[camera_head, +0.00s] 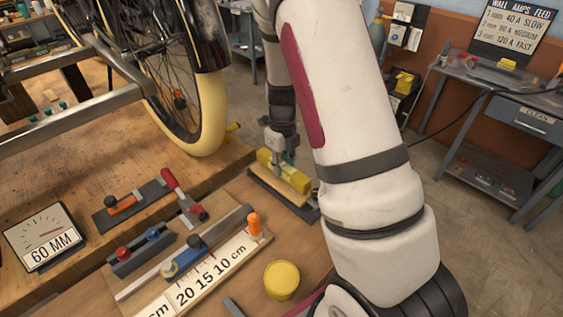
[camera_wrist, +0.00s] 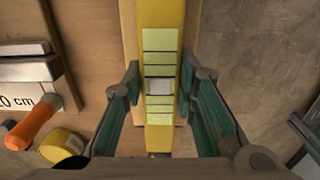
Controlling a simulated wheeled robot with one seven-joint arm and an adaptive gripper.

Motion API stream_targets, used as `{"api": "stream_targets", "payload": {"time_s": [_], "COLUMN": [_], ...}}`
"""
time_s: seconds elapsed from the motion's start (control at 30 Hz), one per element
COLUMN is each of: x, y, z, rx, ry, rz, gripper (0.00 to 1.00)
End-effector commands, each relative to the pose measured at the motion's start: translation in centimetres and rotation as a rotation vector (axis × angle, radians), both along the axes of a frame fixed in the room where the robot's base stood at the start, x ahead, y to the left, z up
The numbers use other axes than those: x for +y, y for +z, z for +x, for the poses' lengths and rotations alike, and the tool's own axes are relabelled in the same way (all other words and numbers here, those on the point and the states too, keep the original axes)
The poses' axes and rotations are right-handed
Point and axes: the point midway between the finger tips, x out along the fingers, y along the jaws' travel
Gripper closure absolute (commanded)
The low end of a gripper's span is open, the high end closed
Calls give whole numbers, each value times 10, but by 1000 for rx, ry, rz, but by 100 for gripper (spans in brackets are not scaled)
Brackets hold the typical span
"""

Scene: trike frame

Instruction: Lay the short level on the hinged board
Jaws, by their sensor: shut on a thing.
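The short level is a yellow bar with pale green windows. In the wrist view the level (camera_wrist: 160,133) runs lengthwise between the two fingers of my gripper (camera_wrist: 160,85), which is shut on its sides. In the head view the level (camera_head: 297,179) shows below my gripper (camera_head: 281,158), partly covered by it. A tan wooden board on a dark base, seemingly the hinged board (camera_head: 277,184), lies right under or beside the level at the bench's right edge. The level lies roughly along the board. I cannot tell whether they touch.
A yellow round tin (camera_head: 281,280), a ruler board (camera_head: 205,275) with an orange peg (camera_head: 254,224), and several clamps and tools lie left of the board. A trike wheel (camera_head: 190,90) stands behind. A dial sign (camera_head: 42,240) reads 60 MM. Open floor lies right.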

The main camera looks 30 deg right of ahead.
Motion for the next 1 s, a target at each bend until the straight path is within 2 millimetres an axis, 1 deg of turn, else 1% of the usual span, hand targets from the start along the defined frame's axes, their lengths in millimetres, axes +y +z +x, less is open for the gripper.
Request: {"api": "stream_targets", "payload": {"time_s": [0.4,0.97,1.0], "x": [0,0,0], "y": [-1,-11,-11], "z": [0,0,0], "rx": [0,0,0], "ry": [0,0,0], "rz": [0,0,0], "gripper": [100,100,69]}}
